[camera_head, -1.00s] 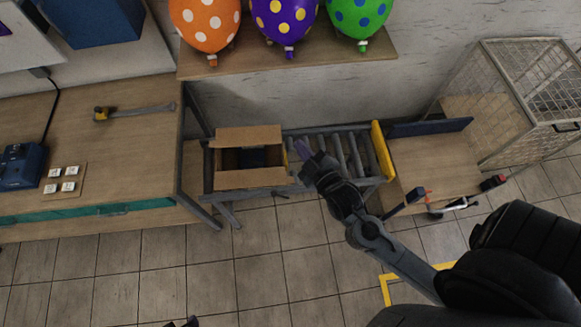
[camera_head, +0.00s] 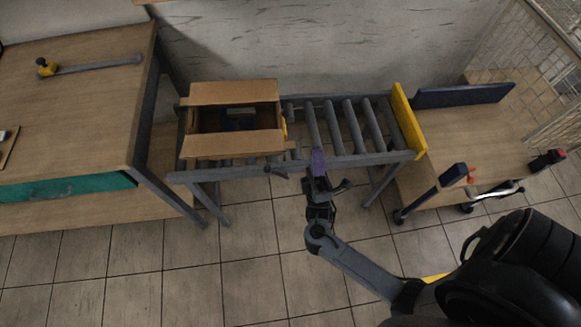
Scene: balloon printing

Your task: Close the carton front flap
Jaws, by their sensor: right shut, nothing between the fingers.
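The brown cardboard carton (camera_head: 197,121) sits on the left end of the roller conveyor. Its top is open, with a dark blue-grey item (camera_head: 240,123) inside. The front flap (camera_head: 232,145) is spread outward on the near side. The back flap (camera_head: 232,92) is spread outward on the far side. My right gripper (camera_head: 318,160) is shut and empty. It appears over the conveyor's front edge, to the right of the carton and apart from it. My left gripper is not in view.
The roller conveyor (camera_head: 355,160) has bare rollers right of the carton and a yellow end plate (camera_head: 407,122). A wooden cart (camera_head: 450,140) stands at right. Tiled floor is clear in front.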

